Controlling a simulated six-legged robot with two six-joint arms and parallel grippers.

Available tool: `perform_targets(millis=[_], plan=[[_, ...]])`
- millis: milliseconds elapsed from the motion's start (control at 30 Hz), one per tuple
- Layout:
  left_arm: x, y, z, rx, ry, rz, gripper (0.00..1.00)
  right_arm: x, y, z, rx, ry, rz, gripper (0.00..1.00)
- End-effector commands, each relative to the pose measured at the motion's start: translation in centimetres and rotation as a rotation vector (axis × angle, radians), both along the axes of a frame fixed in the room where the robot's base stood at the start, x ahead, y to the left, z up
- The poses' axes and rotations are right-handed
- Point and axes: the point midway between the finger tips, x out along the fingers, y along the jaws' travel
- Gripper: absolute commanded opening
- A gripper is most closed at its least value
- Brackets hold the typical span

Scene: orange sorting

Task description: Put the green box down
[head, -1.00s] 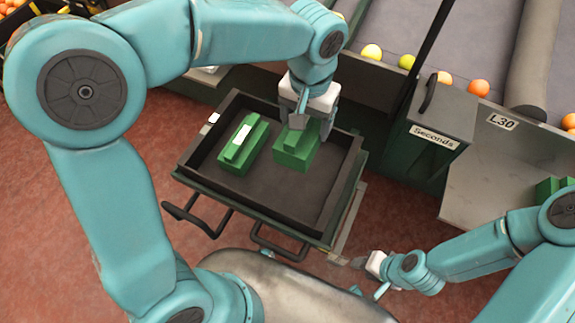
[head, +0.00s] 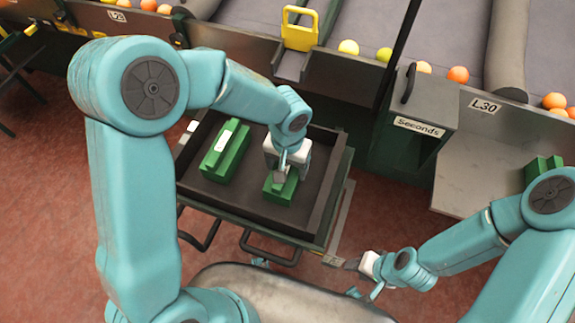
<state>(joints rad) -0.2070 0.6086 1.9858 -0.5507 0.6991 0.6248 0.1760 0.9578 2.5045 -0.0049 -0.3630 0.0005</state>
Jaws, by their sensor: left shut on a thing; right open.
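A green box (head: 279,191) is in the dark tray (head: 322,204), right of its middle. My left gripper (head: 283,172) comes down on it from above and is shut on its upper part. I cannot tell whether the box's underside touches the tray floor. A second green box (head: 222,160) with a white label lies to its left in the same tray, apart from it. My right gripper (head: 350,262) is open and empty, low at the right of the tray, outside it.
A grey bin marked Seconds (head: 418,125) stands right of the tray. Another green box (head: 543,168) is on the grey shelf at the far right. Oranges and yellow fruit (head: 349,47) line the belts behind. A yellow handle (head: 299,28) stands at the back.

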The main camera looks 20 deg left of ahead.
Motion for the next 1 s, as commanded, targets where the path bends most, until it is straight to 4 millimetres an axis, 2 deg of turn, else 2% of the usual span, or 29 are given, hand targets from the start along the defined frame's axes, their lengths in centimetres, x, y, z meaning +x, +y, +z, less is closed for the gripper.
perform_targets(millis=[100, 133, 200, 433, 533, 800, 1000], plan=[[0.0, -0.1, -0.1, -0.002, 0.001, 0.0, 0.19, 0.0, 0.0, 0.0, 0.0, 0.0, 0.0, 0.43], [-0.1, -0.1, -0.1, -0.001, 0.002, 0.0, 0.84, 0.0, 0.0, 0.0, 0.0, 0.0, 0.0, 0.43], [-0.1, 0.0, -0.1, -0.001, 0.002, 0.0, 1.0, 0.0, 0.0, 0.0, 0.0, 0.0, 0.0, 0.43], [-0.1, 0.0, 0.1, -0.001, 0.001, 0.0, 1.0, 0.0, 0.0, 0.1, 0.0, 0.0, 0.0, 0.43], [0.0, 0.0, 1.1, -0.001, -0.001, 0.0, 1.0, 0.0, 0.0, 0.3, 0.0, 0.0, 0.0, 0.43], [0.1, -0.1, 7.2, -0.002, -0.004, 0.0, 1.0, 0.0, 0.0, 1.4, 0.0, 0.0, 0.0, 0.43], [0.0, -0.1, 10.7, -0.002, -0.002, 0.0, 1.0, 0.0, 0.0, 1.8, 0.0, 0.0, 0.0, 0.43]])
